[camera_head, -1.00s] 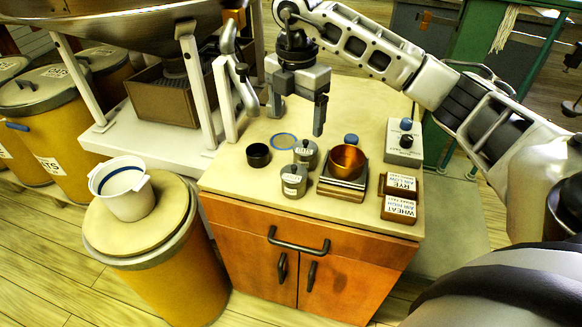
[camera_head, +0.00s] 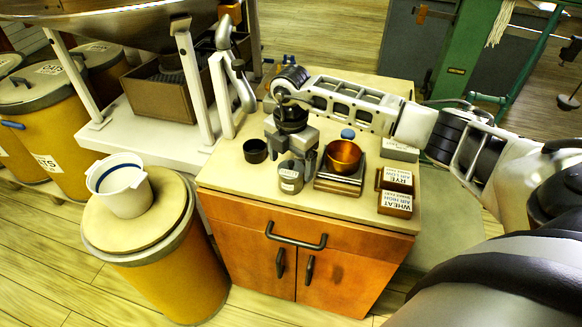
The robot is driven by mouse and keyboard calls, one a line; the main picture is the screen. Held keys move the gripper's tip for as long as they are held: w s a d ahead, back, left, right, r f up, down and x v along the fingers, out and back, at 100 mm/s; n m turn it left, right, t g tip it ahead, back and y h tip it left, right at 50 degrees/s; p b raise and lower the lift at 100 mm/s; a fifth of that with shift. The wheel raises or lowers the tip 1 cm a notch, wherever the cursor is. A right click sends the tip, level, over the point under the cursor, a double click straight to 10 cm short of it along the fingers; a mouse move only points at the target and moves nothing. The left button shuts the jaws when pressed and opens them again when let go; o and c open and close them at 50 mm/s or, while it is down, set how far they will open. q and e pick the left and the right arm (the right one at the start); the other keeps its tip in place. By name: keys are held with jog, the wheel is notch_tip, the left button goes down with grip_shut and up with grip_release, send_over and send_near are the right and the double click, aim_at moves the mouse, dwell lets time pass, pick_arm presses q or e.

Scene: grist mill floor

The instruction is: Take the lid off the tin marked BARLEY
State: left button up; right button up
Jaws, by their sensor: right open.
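Two small grey lidded tins stood on the cabinet top a moment ago. The front tin (camera_head: 291,178) is in clear view with its lid on, and its white label is too small to read. The rear tin is now largely hidden behind my right gripper, so I cannot tell which one is marked BARLEY. My right gripper (camera_head: 292,155) points down at the rear tin's place with its fingers apart. Whether the fingers touch a tin is hard to see. My left gripper is not in view.
A black cup (camera_head: 255,151) stands left of the tins. A copper bowl (camera_head: 343,157) on a scale is close on the right. Wooden boxes marked RYE (camera_head: 397,179) and WHEAT (camera_head: 395,204) stand further right. A white bucket (camera_head: 122,186) sits on a barrel at left.

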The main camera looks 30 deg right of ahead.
jog(key=c, duration=1)
jog(key=shift+c, duration=0.2)
jog(key=shift+r, duration=0.1)
